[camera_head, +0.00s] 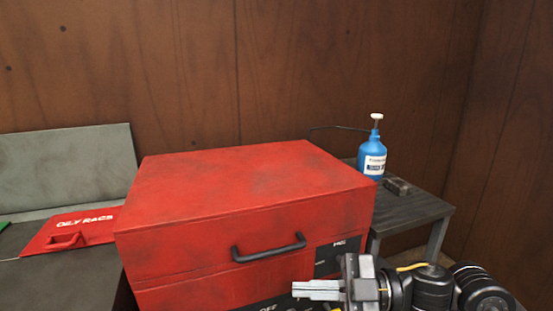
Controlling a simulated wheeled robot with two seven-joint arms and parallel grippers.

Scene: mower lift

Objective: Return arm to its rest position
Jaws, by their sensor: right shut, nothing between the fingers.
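My right gripper (316,290) is at the lower right of the head view, with its arm coming in from the right edge of the bottom. Its fingers point left and are shut, with nothing between them. It is in front of the red box (243,190), below and to the right of the black handle (268,249) on the box's front. The handle is apart from the gripper. My left gripper is not in view.
A dark side table (412,208) stands right of the box, holding a blue pump bottle (372,156) and a small dark block (397,186). A red "OILY RAGS" lid (75,229) lies at left before a grey panel (68,166). A wooden wall (180,70) closes the back.

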